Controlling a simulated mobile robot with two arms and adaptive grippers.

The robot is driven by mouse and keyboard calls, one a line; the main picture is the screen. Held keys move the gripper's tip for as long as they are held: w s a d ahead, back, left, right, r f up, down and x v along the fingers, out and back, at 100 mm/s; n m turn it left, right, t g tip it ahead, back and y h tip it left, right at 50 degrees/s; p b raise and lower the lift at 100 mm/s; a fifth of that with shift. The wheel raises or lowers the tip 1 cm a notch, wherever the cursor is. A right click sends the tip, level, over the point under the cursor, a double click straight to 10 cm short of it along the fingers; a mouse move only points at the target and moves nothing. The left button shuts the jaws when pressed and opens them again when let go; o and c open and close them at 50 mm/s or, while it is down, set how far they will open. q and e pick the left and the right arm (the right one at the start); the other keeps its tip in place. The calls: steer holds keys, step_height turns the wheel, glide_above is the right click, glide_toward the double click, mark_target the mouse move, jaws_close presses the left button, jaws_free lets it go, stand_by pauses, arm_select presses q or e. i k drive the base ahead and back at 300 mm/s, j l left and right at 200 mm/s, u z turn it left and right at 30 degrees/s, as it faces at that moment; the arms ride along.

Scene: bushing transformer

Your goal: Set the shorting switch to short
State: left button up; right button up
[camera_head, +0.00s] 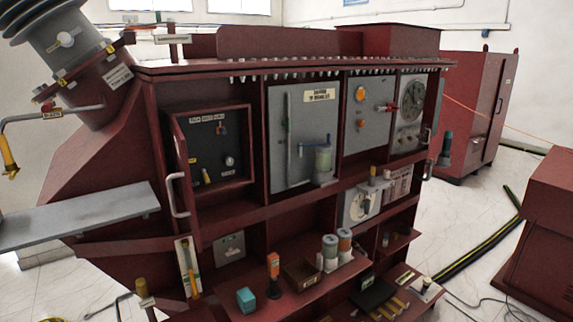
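A dark red transformer cabinet (220,225) fills the middle of the head view. Its front has several panels with controls, and their labels are too small to read surely, so I cannot tell which is the shorting switch. The open-framed left bay holds a dark panel (208,145) with a white label, a small red and blue part (221,129), yellow parts and a pale round knob (229,161). A grey panel (369,112) with orange round parts is further right, beside a panel with a large round dial (411,101). Neither gripper is in view.
A lower shelf (300,292) holds a teal box (246,299), an orange-topped device (273,272) and two capped cylinders. A grey plate (80,215) juts out at left below a large bushing (55,35). Red cabinets and floor cables (480,253) lie at right.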

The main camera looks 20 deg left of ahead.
mark_target(205, 177)
steer(key=k+j+u, duration=0.1)
steer(key=j+u, duration=0.65)
steer(key=l+u, duration=0.25)
steer(key=l, duration=0.4)
steer(key=k+l+u, duration=0.1)
steer(key=l+u, duration=0.15)
steer(key=l, duration=0.35)
